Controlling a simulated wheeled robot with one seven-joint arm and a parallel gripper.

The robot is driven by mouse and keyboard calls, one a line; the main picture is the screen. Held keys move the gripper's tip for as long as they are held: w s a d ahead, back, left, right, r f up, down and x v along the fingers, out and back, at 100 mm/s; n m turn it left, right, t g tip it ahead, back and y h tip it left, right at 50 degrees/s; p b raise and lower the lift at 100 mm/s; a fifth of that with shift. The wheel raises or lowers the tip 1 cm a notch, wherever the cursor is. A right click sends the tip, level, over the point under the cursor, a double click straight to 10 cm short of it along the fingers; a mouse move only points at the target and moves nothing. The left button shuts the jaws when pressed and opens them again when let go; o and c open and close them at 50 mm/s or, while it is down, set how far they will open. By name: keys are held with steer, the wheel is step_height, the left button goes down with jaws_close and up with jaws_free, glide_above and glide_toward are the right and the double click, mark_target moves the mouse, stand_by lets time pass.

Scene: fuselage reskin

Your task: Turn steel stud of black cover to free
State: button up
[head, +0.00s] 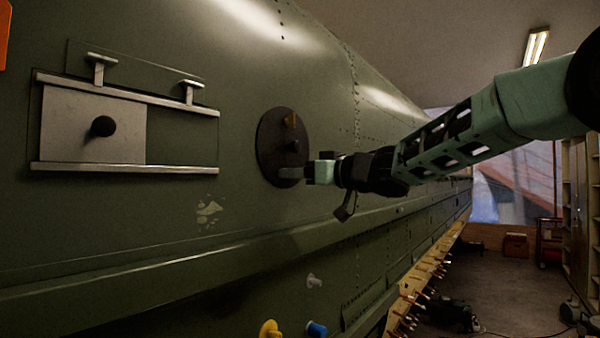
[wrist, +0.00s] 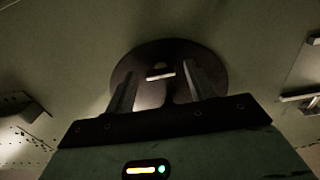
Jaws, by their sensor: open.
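The black cover (head: 268,136) is a round dark disc on the green fuselage skin. In the wrist view the black cover (wrist: 216,66) fills the upper middle. A pale metal bar, seemingly the steel stud (wrist: 160,75), shows between my fingers. My gripper (head: 290,173) is at the lower part of the cover. In the wrist view my gripper (wrist: 162,80) is open, one finger on each side of the stud. I cannot tell whether the fingers touch it.
Left of the cover, a pale sliding panel (head: 70,125) with a black knob sits between two rails (head: 130,168). Below are a yellow knob (head: 269,329) and a blue one (head: 317,329). A ledge runs along the skin under the cover. Floor at right is partly open.

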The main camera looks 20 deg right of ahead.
steer(key=c, duration=1)
steer(key=shift+n, duration=0.3)
steer(key=shift+n+b, duration=3.55)
steer(key=shift+n, duration=5.05)
